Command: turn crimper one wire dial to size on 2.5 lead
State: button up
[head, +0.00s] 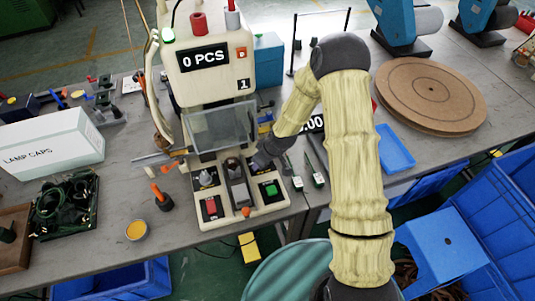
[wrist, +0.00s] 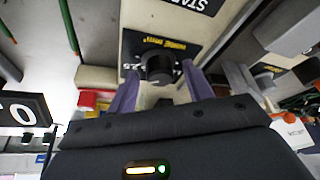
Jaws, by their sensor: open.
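The wire dial (wrist: 158,67) is a black round knob on a black plate with yellow lettering, in the upper middle of the wrist view. Small white marks show beside it, but I cannot read its setting surely. My gripper (wrist: 161,76) is open, with one purple finger on each side of the knob. I cannot tell whether the fingers touch it. In the head view my gripper (head: 262,160) is at the right side of crimper one (head: 205,83), above the green button (head: 270,189), and it hides the dial there.
The crimper has a clear guard (head: 222,126), a red button (head: 211,207) and a display reading 0 PCS. A lamp caps box (head: 50,145) stands at left. A blue tray (head: 395,150) and a round brown board (head: 431,95) lie at right. Slim tools lie right of the crimper base.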

jog(key=shift+d+r, duration=0.2)
jog(key=shift+r, duration=0.4)
jog(key=v, duration=1.6)
jog(key=shift+s, duration=0.2)
jog(key=s+d+r+m+h, duration=0.3)
jog(key=s+d+r+m, duration=0.3)
jog(key=s+d+m, duration=0.3)
jog(key=s+d, duration=0.1)
jog(key=s, duration=0.3)
jog(key=shift+s+d+r, duration=0.2)
jog(key=shift+s+d, duration=0.1)
jog(key=shift+s, duration=0.1)
dwell(0.3)
